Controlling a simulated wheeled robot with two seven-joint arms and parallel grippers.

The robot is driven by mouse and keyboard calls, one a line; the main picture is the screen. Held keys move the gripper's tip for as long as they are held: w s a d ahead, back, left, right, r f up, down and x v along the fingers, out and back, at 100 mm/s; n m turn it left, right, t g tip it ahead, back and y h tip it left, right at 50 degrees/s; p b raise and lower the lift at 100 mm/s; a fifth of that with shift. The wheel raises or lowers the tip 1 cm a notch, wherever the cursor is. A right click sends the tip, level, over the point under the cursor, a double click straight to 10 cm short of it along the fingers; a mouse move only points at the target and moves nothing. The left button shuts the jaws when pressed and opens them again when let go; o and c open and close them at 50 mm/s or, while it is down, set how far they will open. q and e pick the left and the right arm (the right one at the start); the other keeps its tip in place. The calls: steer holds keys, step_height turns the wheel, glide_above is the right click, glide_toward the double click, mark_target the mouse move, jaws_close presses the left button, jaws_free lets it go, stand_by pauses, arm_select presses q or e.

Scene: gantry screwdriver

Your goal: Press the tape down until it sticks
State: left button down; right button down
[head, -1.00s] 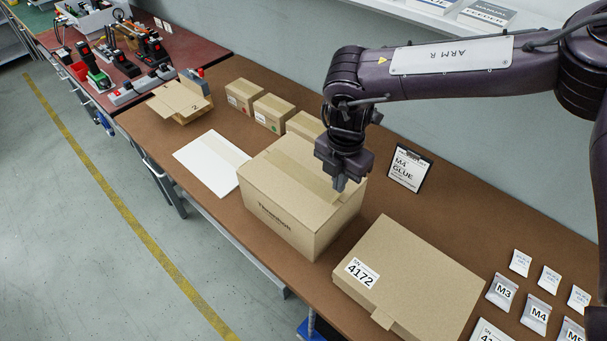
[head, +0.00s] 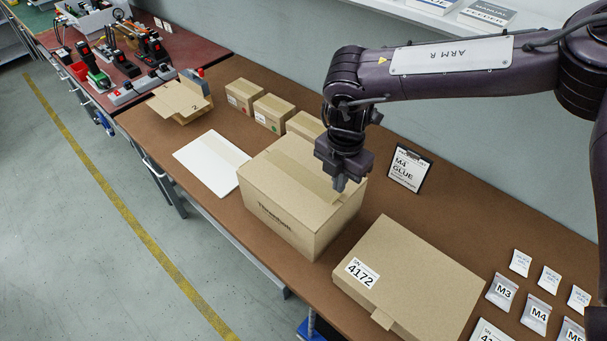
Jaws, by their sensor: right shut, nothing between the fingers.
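A large closed cardboard box (head: 282,218) stands on the brown bench. A strip of tan tape (head: 298,172) runs along the seam of its top, from the back left edge toward the right edge. My right gripper (head: 339,186) points down over the right end of the tape, its fingers shut and empty. It covers part of that end. I cannot tell whether the fingertips touch the tape or hang just above it. My left gripper is not in view.
A flat carton labelled 4172 (head: 412,278) lies to the right. A white sheet (head: 208,162) lies to the left, with small boxes (head: 272,112) behind. A clipboard (head: 408,168) stands near the wall. Bags (head: 536,313) lie at far right. Bare bench shows between the box and the clipboard.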

mark_target(337, 200)
steer(key=shift+f+b, duration=1.05)
steer(key=shift+f, duration=0.7)
stand_by(0.3)
stand_by(0.4)
step_height(337, 200, up, 7)
steer(key=p, duration=0.5)
steer(key=shift+p, duration=0.4)
stand_by(0.3)
